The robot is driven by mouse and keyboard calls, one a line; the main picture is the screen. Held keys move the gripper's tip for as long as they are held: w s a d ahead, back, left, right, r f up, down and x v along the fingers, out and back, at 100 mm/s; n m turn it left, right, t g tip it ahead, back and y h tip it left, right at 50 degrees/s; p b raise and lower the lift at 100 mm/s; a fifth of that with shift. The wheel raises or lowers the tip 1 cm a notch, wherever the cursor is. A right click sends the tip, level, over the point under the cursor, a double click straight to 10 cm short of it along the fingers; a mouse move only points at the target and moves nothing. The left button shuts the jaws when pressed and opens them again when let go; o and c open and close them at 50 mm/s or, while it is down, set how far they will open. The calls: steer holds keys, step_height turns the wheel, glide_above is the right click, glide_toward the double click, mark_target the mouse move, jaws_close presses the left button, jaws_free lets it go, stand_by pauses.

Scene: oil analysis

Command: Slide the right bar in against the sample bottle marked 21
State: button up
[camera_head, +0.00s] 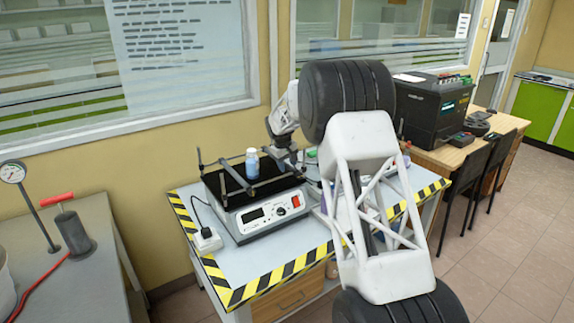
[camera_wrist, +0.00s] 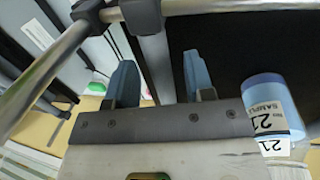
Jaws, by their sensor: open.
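The bottle is to the right of the fingers, apart from the bar. In the head view my arm reaches the shaker's right side, with the fingertips hard to make out.
A metal cross rod (camera_wrist: 215,5) with a black clamp (camera_wrist: 143,16) runs across the top of the wrist view. The shaker stands on a table edged with yellow-black tape (camera_head: 270,283). A white power plug (camera_head: 207,240) lies to its left. A black machine (camera_head: 432,108) stands behind at right.

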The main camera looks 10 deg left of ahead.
steer(key=shift+c, duration=0.5)
steer(key=c, duration=0.8)
steer(key=s+a, duration=0.9)
steer(key=shift+s+a, duration=0.2)
steer(key=o, duration=0.9)
steer(key=shift+r, duration=0.1)
steer(key=shift+s+a+r, duration=0.2)
steer(key=shift+r, duration=1.05)
steer(key=shift+s+a+r, duration=0.15)
steer(key=shift+r, duration=1.05)
steer(key=shift+s+a+r, duration=0.2)
steer(key=shift+r, duration=1.05)
